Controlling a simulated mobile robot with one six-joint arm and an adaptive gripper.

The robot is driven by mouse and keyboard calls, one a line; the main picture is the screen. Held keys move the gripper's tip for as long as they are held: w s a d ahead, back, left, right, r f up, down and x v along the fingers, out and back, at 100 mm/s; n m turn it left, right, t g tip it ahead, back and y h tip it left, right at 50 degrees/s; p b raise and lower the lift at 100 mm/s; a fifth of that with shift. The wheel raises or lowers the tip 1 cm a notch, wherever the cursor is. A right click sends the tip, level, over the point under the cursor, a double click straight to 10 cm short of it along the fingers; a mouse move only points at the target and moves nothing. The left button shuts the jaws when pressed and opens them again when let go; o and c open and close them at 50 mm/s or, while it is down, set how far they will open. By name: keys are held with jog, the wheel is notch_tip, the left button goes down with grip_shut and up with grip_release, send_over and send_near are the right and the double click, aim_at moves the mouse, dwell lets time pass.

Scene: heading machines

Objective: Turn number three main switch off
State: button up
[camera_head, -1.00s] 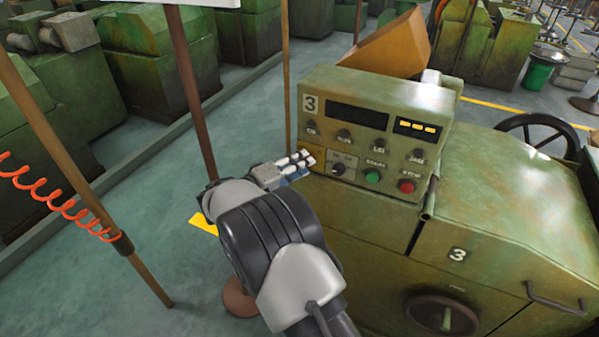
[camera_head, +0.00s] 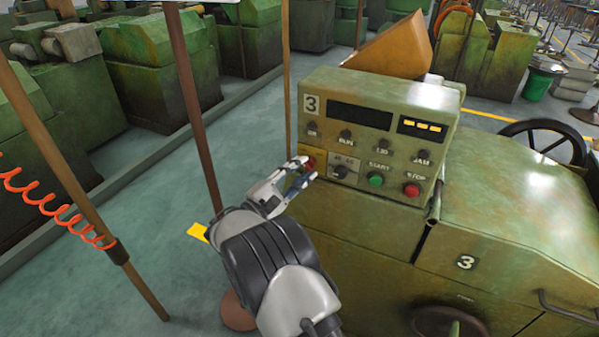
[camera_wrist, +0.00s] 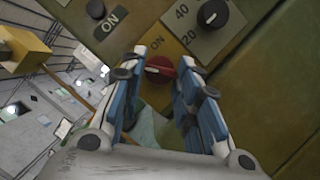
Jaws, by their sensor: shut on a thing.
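The main switch is a red knob (camera_head: 309,164) on a yellow plate (camera_wrist: 181,76) at the panel's lower left corner. My gripper (camera_head: 303,170) reaches it from the left. In the wrist view, the two blue-and-grey fingers of my gripper (camera_wrist: 164,62) are on either side of the red knob (camera_wrist: 159,69), closed on it. An "ON" label shows beside the knob. The fingers partly hide the knob's sides and plate, and I cannot tell its exact setting.
A black selector knob (camera_head: 340,172) sits close to the right of the switch. Green start (camera_head: 376,180) and red stop (camera_head: 412,189) buttons are further right. A brown pole (camera_head: 195,105) and an orange coiled hose (camera_head: 55,205) stand to the left.

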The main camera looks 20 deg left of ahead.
jog(key=shift+f+n+t+y, duration=0.1)
jog(key=shift+n+t+y, duration=0.3)
jog(key=shift+n, duration=1.1)
jog(key=shift+t, duration=0.3)
jog(key=o, duration=1.1)
jog(key=shift+c, duration=0.2)
jog(key=shift+s, duration=0.1)
jog(key=v, duration=1.1)
jog(key=shift+s, duration=0.35)
jog(key=shift+a+f, duration=0.1)
